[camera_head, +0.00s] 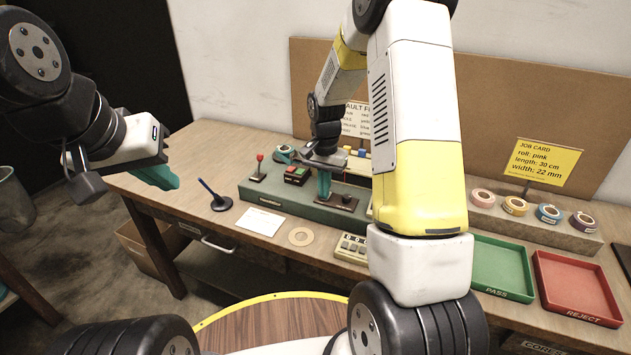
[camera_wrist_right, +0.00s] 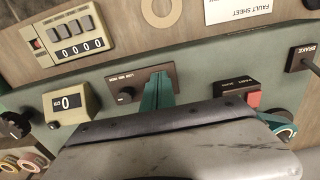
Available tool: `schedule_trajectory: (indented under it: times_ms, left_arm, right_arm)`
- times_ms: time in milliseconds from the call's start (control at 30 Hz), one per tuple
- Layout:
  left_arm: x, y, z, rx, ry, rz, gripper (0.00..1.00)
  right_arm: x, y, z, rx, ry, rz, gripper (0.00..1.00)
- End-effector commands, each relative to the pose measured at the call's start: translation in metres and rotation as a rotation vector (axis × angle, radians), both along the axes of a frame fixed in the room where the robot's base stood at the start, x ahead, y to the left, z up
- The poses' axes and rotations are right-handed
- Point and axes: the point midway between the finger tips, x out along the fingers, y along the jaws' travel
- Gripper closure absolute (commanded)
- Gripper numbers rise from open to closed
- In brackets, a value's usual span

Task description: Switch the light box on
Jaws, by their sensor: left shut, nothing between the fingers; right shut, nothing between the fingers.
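I cannot make out a light box for certain in either view. My right gripper (camera_head: 324,186) points down at the green console (camera_head: 260,190); its teal fingers are shut and empty. In the right wrist view the fingertips (camera_wrist_right: 158,84) are over a dark plate (camera_wrist_right: 128,88) with a small black knob (camera_wrist_right: 125,95) and marks that seem to read low, mid, high. The fingers cover the plate's right part; I cannot tell whether they touch it. My left gripper (camera_head: 160,178) is shut and empty, left of the console.
A brake lever (camera_head: 258,168) stands at the console's left end. Green (camera_head: 500,267) and red (camera_head: 575,285) trays lie right. My right arm hides the middle of the bench.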

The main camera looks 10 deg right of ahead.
Motion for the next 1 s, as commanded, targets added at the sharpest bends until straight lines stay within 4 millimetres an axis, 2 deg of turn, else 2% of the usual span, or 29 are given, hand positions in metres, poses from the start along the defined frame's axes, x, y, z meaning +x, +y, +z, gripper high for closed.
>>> schedule_trajectory:
  times_ms: [267,1000]
  left_arm:
    - [0.000,0.000,0.000,0.000,0.000,0.000,1.00]
    - [0.000,0.000,0.000,0.000,0.000,0.000,1.00]
  right_arm:
    - [0.000,0.000,0.000,-0.001,-0.001,0.000,1.00]
    - [0.001,0.000,0.059,0.001,-0.003,0.000,1.00]
